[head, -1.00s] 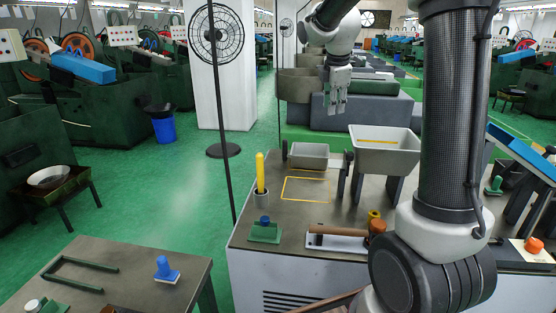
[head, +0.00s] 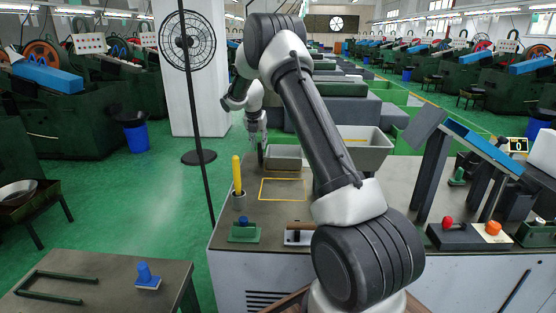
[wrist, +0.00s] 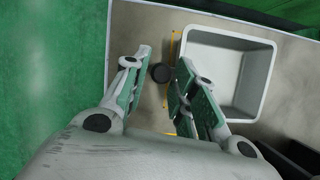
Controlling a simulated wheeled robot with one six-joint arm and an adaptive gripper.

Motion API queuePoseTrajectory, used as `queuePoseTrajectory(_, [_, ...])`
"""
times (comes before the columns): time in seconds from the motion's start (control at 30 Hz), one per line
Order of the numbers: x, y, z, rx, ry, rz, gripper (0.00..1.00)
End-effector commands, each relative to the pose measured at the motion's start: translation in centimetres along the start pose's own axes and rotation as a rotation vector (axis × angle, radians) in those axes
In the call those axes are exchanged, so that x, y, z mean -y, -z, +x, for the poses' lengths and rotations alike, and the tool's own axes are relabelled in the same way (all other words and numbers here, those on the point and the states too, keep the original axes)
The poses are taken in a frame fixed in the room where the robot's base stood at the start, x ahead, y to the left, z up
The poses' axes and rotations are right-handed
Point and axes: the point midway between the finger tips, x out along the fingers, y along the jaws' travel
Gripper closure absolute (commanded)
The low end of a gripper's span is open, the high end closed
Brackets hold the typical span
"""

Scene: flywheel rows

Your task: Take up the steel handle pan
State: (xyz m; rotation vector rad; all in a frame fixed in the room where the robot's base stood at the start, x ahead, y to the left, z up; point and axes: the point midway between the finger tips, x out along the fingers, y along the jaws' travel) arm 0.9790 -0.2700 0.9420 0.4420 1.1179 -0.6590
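A small grey rectangular pan (head: 284,160) stands on the bench, with a dark upright handle (head: 261,156) at its left end. I take it for the steel handle pan. In the wrist view the pan (wrist: 228,70) lies to the right, empty, and the round black handle top (wrist: 160,73) shows between my finger pads. My gripper (head: 257,138) is over that left end, pointing down. In the wrist view my gripper (wrist: 163,58) is open, with a gap on both sides of the handle top. How deep the fingers reach around the handle cannot be told.
A larger grey hopper (head: 365,155) stands right of the pan, partly behind my arm. A yellow outline (head: 283,190) marks bare bench in front. A yellow stick in a cup (head: 238,178) and a fan pole (head: 197,110) stand to the left.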

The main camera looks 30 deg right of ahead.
Motion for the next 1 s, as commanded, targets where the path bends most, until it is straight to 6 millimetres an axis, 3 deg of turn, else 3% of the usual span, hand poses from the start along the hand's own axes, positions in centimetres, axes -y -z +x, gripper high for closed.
queuePoseTrajectory(0.1, [0.1,0.2,2.2,-0.003,0.003,0.000,0.73])
queuePoseTrajectory(0.23, [0.0,0.1,3.1,-0.001,0.001,0.000,0.73])
queuePoseTrajectory(0.4, [0.0,0.1,3.0,-0.001,0.001,0.001,0.74])
queuePoseTrajectory(0.53, [0.0,0.1,3.0,-0.001,0.001,0.001,0.98])
queuePoseTrajectory(0.57, [0.0,0.1,3.0,-0.001,0.001,0.001,1.00])
queuePoseTrajectory(1.0, [0.0,-0.3,2.1,0.002,0.000,0.001,1.00])
